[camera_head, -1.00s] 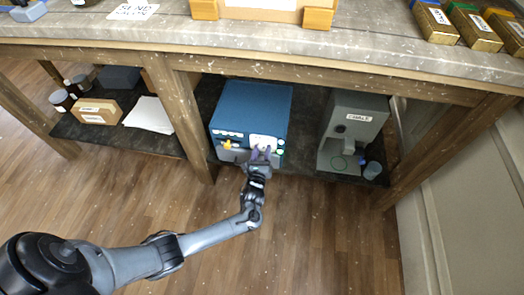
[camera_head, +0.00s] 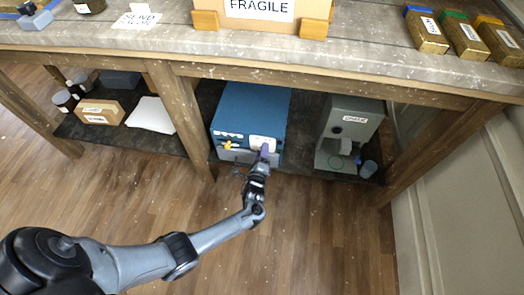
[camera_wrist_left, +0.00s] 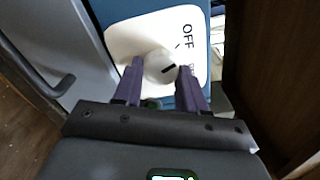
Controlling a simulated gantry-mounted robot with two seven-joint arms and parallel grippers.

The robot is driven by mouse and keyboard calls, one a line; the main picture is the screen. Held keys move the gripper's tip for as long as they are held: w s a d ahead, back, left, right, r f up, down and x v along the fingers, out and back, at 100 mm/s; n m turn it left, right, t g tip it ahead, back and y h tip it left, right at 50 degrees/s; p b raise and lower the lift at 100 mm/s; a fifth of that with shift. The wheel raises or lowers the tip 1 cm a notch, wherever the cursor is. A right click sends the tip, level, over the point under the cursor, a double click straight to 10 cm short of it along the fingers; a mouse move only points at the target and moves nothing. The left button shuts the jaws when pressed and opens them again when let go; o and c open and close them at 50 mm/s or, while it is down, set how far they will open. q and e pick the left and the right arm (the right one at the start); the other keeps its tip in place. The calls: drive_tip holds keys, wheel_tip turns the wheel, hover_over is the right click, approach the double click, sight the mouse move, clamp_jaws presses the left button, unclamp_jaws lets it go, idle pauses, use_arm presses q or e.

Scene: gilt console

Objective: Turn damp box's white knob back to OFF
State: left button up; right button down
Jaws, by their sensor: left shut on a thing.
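The damp box (camera_head: 250,105) is a blue cabinet on the shelf under the console. Its white plate (camera_wrist_left: 120,42) reads OFF in the left wrist view. The round white knob (camera_wrist_left: 156,64) sits on that plate with a short dark mark on its face, to the lower left of the word OFF. More lettering beside the right finger is partly hidden. My left gripper (camera_wrist_left: 163,78) has its purple fingers on either side of the knob, shut on it. It also shows in front of the box in the head view (camera_head: 265,152). My right gripper is not in view.
A grey machine (camera_head: 350,125) stands right of the box. A wooden post (camera_head: 190,125) is on its left, then a cardboard box (camera_head: 97,112) and paper (camera_head: 150,115). The console top (camera_head: 370,55) overhangs the shelf. The floor in front is clear.

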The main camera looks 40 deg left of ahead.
use_arm(q)
drive_tip(key=shift+r+n, duration=0.1)
drive_tip(key=shift+n, duration=1.2)
drive_tip(key=o, duration=1.1)
drive_tip(key=shift+c, duration=0.2)
drive_tip(key=p+v, duration=0.5)
drive_tip(key=v, duration=0.6)
